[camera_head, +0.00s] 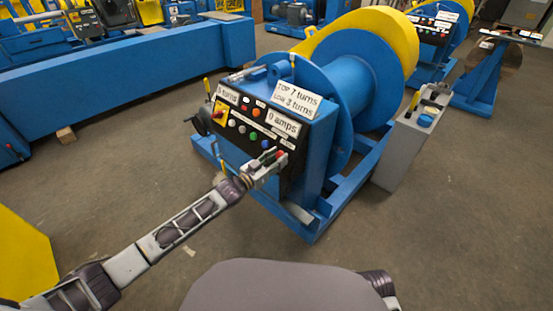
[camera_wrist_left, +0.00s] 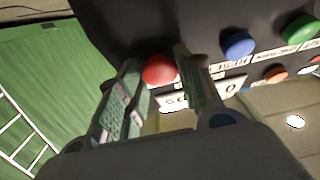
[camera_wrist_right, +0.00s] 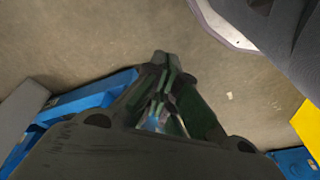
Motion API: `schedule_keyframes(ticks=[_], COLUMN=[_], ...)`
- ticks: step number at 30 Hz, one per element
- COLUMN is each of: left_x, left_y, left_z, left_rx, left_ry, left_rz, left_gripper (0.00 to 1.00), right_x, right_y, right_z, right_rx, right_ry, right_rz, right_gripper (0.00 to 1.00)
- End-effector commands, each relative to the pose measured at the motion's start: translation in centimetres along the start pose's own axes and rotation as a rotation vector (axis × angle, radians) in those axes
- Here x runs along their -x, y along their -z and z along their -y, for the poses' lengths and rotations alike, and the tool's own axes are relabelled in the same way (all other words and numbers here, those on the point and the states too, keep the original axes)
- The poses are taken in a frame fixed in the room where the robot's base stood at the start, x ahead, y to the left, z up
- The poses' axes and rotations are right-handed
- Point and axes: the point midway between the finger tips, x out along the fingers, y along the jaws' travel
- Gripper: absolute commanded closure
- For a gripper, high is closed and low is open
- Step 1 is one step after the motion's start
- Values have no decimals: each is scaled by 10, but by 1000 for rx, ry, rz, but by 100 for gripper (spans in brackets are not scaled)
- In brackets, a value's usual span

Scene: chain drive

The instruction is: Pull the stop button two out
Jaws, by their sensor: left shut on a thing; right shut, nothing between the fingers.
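The black control panel (camera_head: 230,133) is on the front of a blue winch machine. A red stop button (camera_wrist_left: 159,70) is at the panel's lower right corner in the head view, where my left gripper (camera_head: 272,160) partly hides it. In the left wrist view, the left fingers (camera_wrist_left: 156,66) stand on both sides of the red button's head and are shut on it. I cannot tell whether the button is in or out. My right gripper (camera_wrist_right: 161,60) is shut and empty above the floor, in the right wrist view only.
Blue (camera_wrist_left: 238,45), green (camera_wrist_left: 301,29) and orange (camera_wrist_left: 275,73) buttons sit near the left fingers. A yellow-backed switch (camera_head: 220,112) is at the panel's upper left. A grey box (camera_head: 402,150) stands right of the winch.

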Motion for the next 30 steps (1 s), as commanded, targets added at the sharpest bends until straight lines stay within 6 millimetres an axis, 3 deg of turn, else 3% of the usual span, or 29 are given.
schedule_keyframes(ticks=[4,15,21,30], left_x=[0,4,8,11], left_y=[0,2,5,5], left_z=[0,0,0,0], left_rx=[0,1,1,0], left_ry=[0,0,0,0], left_rz=[0,1,2,0], left_gripper=[100,100,100,100], right_x=[0,1,-17,-26], right_y=[0,0,-8,-14], right_z=[0,-1,-6,-7], right_rx=[0,1,-2,-2], right_ry=[0,-4,-14,-17], right_rz=[0,3,40,56], right_gripper=[100,100,100,100])
